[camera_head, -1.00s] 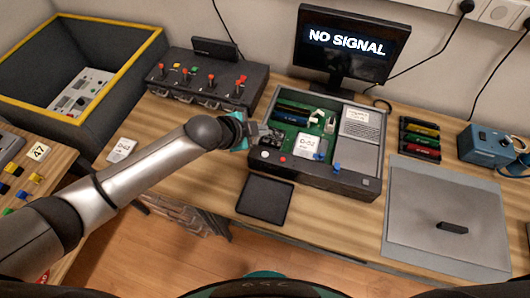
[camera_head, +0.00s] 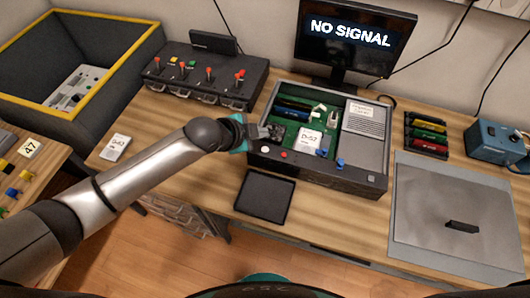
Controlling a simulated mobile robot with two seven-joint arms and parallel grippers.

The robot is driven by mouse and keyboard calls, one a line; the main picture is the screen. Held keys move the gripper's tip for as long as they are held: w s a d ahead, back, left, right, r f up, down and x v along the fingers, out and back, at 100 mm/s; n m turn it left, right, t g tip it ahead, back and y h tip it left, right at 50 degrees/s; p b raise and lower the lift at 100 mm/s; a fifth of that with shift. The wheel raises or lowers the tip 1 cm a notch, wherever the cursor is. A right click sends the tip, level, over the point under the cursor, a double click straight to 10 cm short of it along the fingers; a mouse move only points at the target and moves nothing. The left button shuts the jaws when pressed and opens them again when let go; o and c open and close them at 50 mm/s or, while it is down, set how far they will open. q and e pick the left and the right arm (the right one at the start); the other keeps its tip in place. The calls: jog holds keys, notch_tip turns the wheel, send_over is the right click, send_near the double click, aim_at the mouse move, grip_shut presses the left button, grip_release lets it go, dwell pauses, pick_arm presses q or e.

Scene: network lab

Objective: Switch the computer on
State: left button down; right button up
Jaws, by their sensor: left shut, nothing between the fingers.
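The computer is an open dark case (camera_head: 352,182) on the wooden desk, with a green board, coloured modules and a white "D-52" block (camera_head: 310,139) inside. Its front edge carries a white button (camera_head: 265,149), a red button (camera_head: 284,154) and a small light square (camera_head: 372,178) at the right end. Blue pieces stand near the front edge. The monitor (camera_head: 350,36) behind it reads "NO SIGNAL". My left gripper (camera_head: 269,132) is shut and empty, over the case's left front corner just behind the white button. I cannot tell whether it touches the case. My right gripper is out of view.
A dark panel with several levers (camera_head: 205,80) stands left of the case. A black tray (camera_head: 264,197) lies in front. A grey mat (camera_head: 455,205) with a small black piece (camera_head: 462,226), a rack of coloured modules (camera_head: 426,135) and a blue device (camera_head: 494,140) are to the right.

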aim_at(261, 152)
pick_arm(q)
notch_tip(261, 152, down, 3)
jog(key=shift+f+b, duration=0.2)
jog(key=shift+b, duration=1.05)
jog(key=shift+f+b, duration=0.45)
jog(key=shift+f, duration=0.25)
dwell(0.4)
jog(key=shift+f, duration=0.4)
